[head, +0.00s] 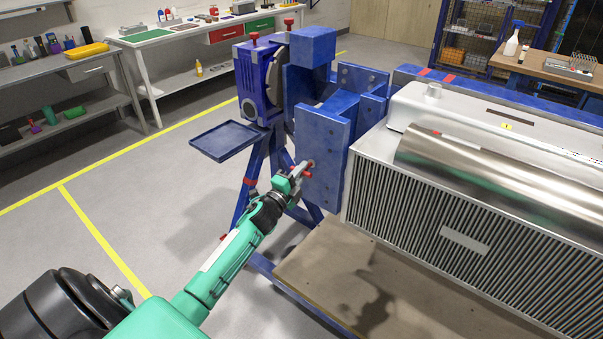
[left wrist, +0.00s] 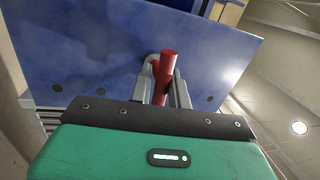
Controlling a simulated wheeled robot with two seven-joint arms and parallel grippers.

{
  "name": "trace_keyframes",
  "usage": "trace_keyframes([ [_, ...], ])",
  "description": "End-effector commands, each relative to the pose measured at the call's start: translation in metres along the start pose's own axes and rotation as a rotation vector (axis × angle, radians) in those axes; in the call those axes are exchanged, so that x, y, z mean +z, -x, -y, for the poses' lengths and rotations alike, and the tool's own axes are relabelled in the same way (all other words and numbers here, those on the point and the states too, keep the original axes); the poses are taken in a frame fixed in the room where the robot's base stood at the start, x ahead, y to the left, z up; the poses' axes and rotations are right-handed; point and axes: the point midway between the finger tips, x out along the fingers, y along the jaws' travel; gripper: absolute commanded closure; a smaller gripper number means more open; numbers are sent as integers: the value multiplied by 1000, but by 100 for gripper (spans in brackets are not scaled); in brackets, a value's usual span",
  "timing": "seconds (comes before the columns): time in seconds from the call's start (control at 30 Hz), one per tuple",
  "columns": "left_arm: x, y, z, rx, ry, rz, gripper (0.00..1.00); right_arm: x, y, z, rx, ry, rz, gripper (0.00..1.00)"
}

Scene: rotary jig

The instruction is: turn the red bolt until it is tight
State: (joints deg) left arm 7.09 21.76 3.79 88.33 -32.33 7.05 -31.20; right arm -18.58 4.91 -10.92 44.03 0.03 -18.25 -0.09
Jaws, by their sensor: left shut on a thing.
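The red bolt (head: 309,163) sits on the near face of the blue jig bracket (head: 325,185), and only small red parts of it show in the head view. In the left wrist view the red bolt (left wrist: 164,75) stands between the two fingers, against the blue plate (left wrist: 90,60). My left gripper (head: 300,172) is shut on the red bolt; its fingers also show in the left wrist view (left wrist: 163,88). The fingers hide part of the bolt. My right gripper is in neither view.
A large ribbed metal unit (head: 440,235) stands right of the bracket, above a brown board (head: 385,290). A blue tray (head: 225,140) sticks out left of the jig. Red knobs (head: 289,22) top the jig. Open floor lies to the left; workbenches stand behind.

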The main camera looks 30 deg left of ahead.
Motion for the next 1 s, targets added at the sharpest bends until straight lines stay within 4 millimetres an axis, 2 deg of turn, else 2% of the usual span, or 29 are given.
trace_keyframes([
  [0.03, 0, 1, -2, 4, 1, 1, 100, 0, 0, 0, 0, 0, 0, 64],
  [0.07, 0, 1, -2, 4, 1, 1, 80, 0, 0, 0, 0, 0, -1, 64],
  [0.17, 0, 1, -2, 3, 2, 1, 61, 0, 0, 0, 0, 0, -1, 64],
  [0.57, 0, 7, -2, 2, 2, 0, 61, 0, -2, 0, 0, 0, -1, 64],
  [0.77, 0, 34, -3, 3, 2, 0, 61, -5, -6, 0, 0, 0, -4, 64],
  [1.0, 0, 78, -4, 3, 3, 0, 61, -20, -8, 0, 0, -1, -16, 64],
])
